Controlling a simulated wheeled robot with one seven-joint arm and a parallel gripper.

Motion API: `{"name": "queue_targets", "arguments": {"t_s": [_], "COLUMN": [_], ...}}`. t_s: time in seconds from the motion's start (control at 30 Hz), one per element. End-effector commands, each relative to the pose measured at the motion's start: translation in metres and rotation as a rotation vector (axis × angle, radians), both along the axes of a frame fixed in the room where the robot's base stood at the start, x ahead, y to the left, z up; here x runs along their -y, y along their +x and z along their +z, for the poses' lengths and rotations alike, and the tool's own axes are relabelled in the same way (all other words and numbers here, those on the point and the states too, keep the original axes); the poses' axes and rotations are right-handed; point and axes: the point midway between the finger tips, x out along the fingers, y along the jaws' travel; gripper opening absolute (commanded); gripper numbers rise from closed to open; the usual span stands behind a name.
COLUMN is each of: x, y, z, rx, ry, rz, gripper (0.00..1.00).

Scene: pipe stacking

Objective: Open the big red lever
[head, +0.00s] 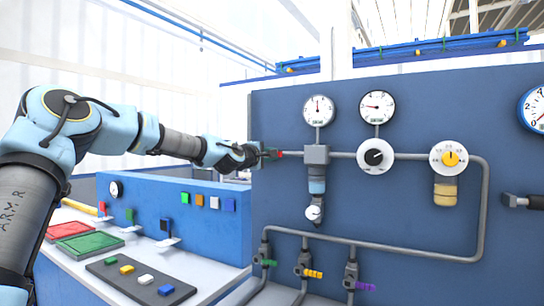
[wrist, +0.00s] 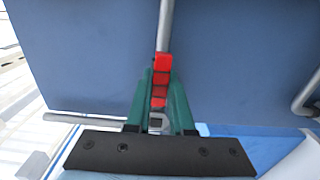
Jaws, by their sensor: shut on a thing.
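The big red lever (wrist: 162,64) shows in the wrist view, at the end of a grey pipe (wrist: 166,24). My gripper (wrist: 160,90) has its green fingers on either side of the red handle and is shut on it. The end of the handle lies between the fingers and is partly hidden. In the head view my gripper (head: 268,154) is at the left part of the blue panel, with a small bit of the red lever (head: 279,154) showing at its tips.
The blue panel (head: 420,220) carries gauges (head: 319,109), a black knob (head: 374,157), a yellow knob (head: 450,158) and small green, yellow and purple valve levers (head: 313,273) below. A white bench (head: 215,275) with coloured blocks and trays stands at lower left.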

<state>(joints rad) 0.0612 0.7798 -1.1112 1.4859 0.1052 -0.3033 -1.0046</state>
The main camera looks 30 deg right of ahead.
Motion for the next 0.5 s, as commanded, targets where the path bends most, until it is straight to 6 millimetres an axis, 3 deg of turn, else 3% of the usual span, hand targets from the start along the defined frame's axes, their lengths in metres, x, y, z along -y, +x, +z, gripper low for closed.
{"name": "queue_targets", "arguments": {"t_s": [0.03, 0.07, 0.3, 0.5], "x": [-0.0003, -0.0003, -0.0002, -0.0001], "y": [0.0006, 0.0006, 0.0004, 0.0002], "z": [0.0004, 0.0005, 0.0005, 0.0005], "rx": [-0.001, -0.001, 0.0, 0.0], "ry": [-0.002, -0.002, -0.001, -0.001], "rz": [0.002, 0.002, 0.001, 0.001], "gripper": [0.0, 0.24, 0.51, 0.51]}}
